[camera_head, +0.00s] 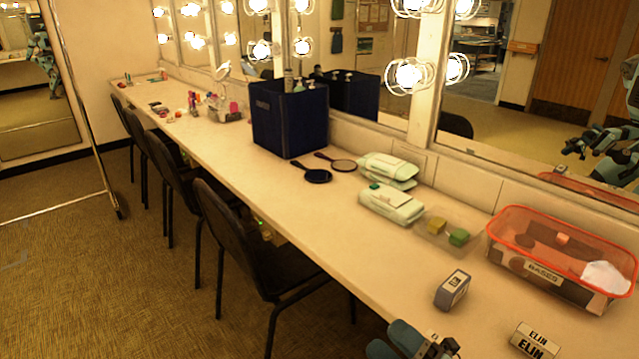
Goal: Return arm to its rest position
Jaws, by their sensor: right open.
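My right gripper (440,347) shows at the bottom edge, in front of the counter's near edge, and is cut off by the frame. No object shows in the part of it that I see. My left gripper is not in view. A small grey and white box (452,290) stands on the counter behind and above the gripper in the picture, apart from it. A white name card reading "ELIN" (534,341) stands to the right of the gripper.
The long counter (380,255) runs along lit mirrors. On it are an orange-rimmed bin labelled "BASES" (530,268), a clear tray with sponges (446,236), pale green wipe packs (391,204), hand mirrors (317,176) and a dark blue bin (290,120). Black chairs (255,245) line the front.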

